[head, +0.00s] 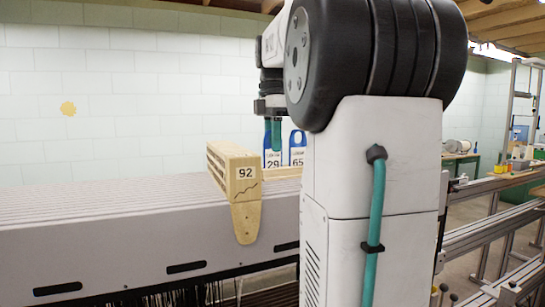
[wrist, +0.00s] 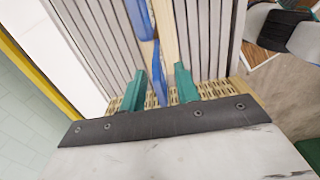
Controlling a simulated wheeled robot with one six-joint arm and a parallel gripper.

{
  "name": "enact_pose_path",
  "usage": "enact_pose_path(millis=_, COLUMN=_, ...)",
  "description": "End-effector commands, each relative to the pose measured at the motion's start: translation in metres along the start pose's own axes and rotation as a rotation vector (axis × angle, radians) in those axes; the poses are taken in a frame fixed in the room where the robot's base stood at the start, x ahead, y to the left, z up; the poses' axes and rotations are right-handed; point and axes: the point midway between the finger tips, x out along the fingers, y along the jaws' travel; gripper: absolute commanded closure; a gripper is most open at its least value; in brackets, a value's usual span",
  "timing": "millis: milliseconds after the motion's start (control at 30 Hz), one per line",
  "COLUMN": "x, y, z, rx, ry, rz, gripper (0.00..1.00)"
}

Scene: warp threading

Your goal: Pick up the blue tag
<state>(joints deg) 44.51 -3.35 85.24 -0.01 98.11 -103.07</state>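Two blue tags with white number labels stand upright side by side in the head view: one reads 29 (head: 273,160), the other 65 (head: 297,158), partly hidden by my arm. My gripper (head: 272,134) is above the 29 tag, its teal fingers overlapping that tag's top. In the wrist view my gripper (wrist: 161,88) has its two fingers spread apart. A thin blue edge (wrist: 157,65) shows between them, with space visible on both sides. A second blue strip (wrist: 139,18) lies farther up the wrist view.
A wooden piece marked 92 (head: 244,188) stands left of the tags on the long grey ribbed machine (head: 110,235). A pale wooden strip (wrist: 166,35) runs beside the blue edges. My white arm column blocks the view right of the tags.

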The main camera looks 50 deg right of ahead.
Motion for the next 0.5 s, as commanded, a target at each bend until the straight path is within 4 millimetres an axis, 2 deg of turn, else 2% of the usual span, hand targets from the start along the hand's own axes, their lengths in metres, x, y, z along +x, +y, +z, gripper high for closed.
enact_pose_path(millis=100, x=0.017, y=-0.001, z=-0.001, rx=0.0, ry=0.001, rz=-0.003, gripper=0.68)
enact_pose_path(millis=200, x=0.024, y=0.0, z=-0.001, rx=0.001, ry=0.0, rz=0.0, gripper=0.68)
enact_pose_path(millis=433, x=0.025, y=0.0, z=0.0, rx=0.001, ry=0.0, rz=0.0, gripper=0.68)
enact_pose_path(millis=467, x=0.025, y=0.0, z=0.0, rx=0.001, ry=0.0, rz=0.0, gripper=0.74)
enact_pose_path(millis=500, x=0.025, y=0.0, z=0.0, rx=0.001, ry=0.0, rz=0.0, gripper=0.85)
